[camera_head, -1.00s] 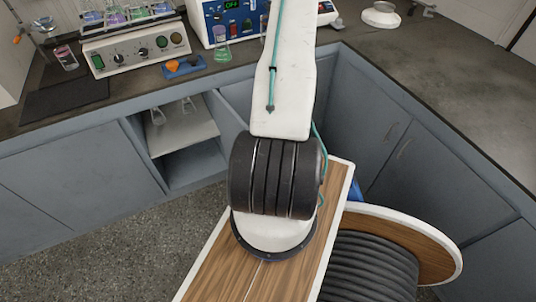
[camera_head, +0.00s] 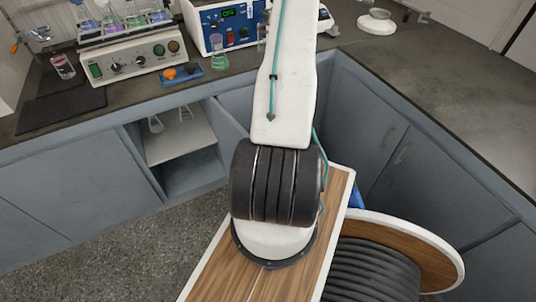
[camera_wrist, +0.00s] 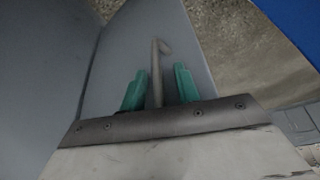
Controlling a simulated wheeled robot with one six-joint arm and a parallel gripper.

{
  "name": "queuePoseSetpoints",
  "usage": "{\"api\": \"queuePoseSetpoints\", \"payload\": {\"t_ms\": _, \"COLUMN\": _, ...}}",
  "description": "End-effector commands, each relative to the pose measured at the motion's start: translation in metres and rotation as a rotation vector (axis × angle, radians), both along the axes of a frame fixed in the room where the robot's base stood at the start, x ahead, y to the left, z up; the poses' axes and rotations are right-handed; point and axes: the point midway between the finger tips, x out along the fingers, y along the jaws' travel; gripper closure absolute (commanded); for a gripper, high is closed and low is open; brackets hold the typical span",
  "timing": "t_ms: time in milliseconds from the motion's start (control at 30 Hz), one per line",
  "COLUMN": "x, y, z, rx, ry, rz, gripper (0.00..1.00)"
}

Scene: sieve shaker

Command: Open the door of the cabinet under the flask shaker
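The flask shaker (camera_head: 128,60), a cream box with dials and flasks on top, stands on the bench at the left in the head view. Below and right of it a cabinet stands open, with a shelf (camera_head: 180,140) and glassware inside. A grey-blue panel (camera_head: 232,112) at the right of the opening looks like its swung-out door. In the wrist view, my gripper (camera_wrist: 160,88) has its two teal fingers apart, one on each side of a bar handle (camera_wrist: 156,70) on a grey panel (camera_wrist: 120,45). Gaps show beside the handle. My arm hides the gripper in the head view.
Closed cabinet fronts (camera_head: 85,185) run along the left, and more with handles (camera_head: 395,150) stand at the right. The speckled floor (camera_head: 130,255) is clear at the left. A blue-fronted device (camera_head: 240,25) stands on the bench.

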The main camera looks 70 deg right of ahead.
Motion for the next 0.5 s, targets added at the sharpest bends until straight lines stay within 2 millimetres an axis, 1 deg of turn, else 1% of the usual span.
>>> {"api": "queuePoseSetpoints", "payload": {"t_ms": 300, "x": -0.016, "y": -0.012, "z": 0.047, "rx": -0.004, "ry": 0.001, "rz": 0.000, "gripper": 0.68}}
{"api": "queuePoseSetpoints", "payload": {"t_ms": 400, "x": -0.020, "y": -0.014, "z": 0.058, "rx": -0.002, "ry": 0.000, "rz": 0.000, "gripper": 0.68}}
{"api": "queuePoseSetpoints", "payload": {"t_ms": 500, "x": -0.023, "y": -0.015, "z": 0.064, "rx": 0.000, "ry": 0.000, "rz": -0.001, "gripper": 0.68}}
